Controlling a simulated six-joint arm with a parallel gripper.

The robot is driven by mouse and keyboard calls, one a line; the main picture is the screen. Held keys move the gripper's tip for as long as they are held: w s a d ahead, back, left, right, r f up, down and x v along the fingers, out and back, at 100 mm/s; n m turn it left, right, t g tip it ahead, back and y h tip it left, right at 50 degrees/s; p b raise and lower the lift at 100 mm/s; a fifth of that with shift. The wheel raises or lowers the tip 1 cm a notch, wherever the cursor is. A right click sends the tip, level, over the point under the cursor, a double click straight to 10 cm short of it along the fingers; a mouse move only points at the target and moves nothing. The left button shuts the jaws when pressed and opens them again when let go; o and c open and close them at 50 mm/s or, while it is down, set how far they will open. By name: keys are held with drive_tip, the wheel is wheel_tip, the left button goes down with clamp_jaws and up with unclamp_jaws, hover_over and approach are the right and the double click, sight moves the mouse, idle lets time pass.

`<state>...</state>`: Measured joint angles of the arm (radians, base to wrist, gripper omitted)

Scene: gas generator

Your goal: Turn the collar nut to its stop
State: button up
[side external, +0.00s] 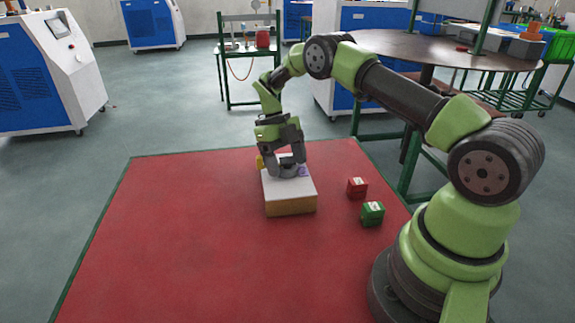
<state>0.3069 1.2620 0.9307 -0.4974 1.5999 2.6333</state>
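My gripper (287,160) points down over a low block with a white top and a tan front (290,206), which stands on the red mat. Its fingers reach a dark grey round part (283,171) on the block's top. This part may be the collar nut, but it is small and partly hidden by the fingers, so I cannot tell for sure. I cannot tell whether the fingers are closed on it. A small yellow piece (260,162) shows left of the gripper and a small purple piece (304,170) to its right.
A red cube (357,187) and a green cube (372,213) sit right of the block on the red mat (180,240). The mat's left and front are clear. A round table (400,45), a green-framed bench and blue-white machines stand behind.

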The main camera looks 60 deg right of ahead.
drive_tip(key=shift+a, duration=0.25)
drive_tip(key=shift+r, duration=3.5)
drive_tip(key=shift+r, duration=0.15)
drive_tip(key=s+a+r+n+t, duration=0.3)
drive_tip(key=a+r+n, duration=0.1)
drive_tip(key=r+n, duration=0.45)
drive_tip(key=s+a+r+n+t, duration=0.2)
drive_tip(key=s+a+r+n, duration=0.15)
drive_tip(key=r+n, duration=0.5)
drive_tip(key=s+a+n+t, duration=0.3)
drive_tip(key=s+n, duration=0.4)
drive_tip(key=n, duration=0.2)
drive_tip(key=s+a+r+n+t+y, duration=0.1)
drive_tip(key=s+a+n+t, duration=0.2)
drive_tip(key=s+n, duration=0.4)
drive_tip(key=shift+a+r+n, duration=0.15)
drive_tip(key=shift+r+n, duration=0.05)
drive_tip(key=shift+n, duration=0.8)
